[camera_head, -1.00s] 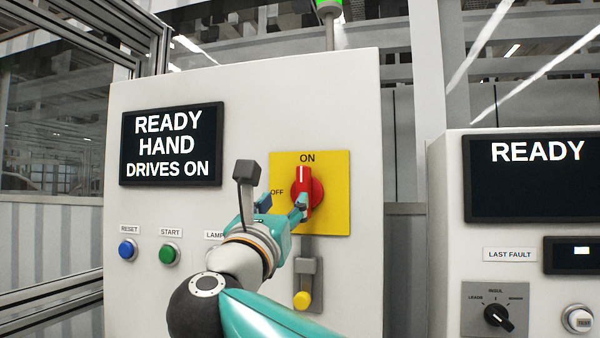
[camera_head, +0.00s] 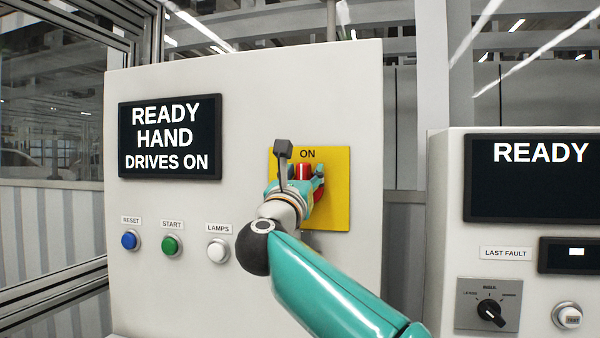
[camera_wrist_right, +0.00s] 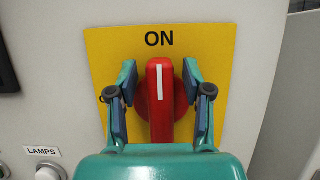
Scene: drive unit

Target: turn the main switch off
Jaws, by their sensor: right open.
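The main switch is a red rotary handle (camera_wrist_right: 160,85) on a yellow plate (camera_head: 338,205). Its white mark points straight up at the ON label. In the right wrist view, the fingers of my right gripper (camera_wrist_right: 163,100) stand on either side of the handle, with a gap showing on each side. It is open around the handle. In the head view, my right gripper (camera_head: 304,177) covers much of the handle (camera_head: 304,171) and the OFF label. My left gripper is not in view.
The panel has a screen (camera_head: 170,138) reading READY HAND DRIVES ON. Blue reset (camera_head: 131,240), green start (camera_head: 171,246) and white lamps (camera_head: 218,250) buttons sit below left. A second cabinet (camera_head: 455,230) with a selector knob (camera_head: 491,313) stands to the right.

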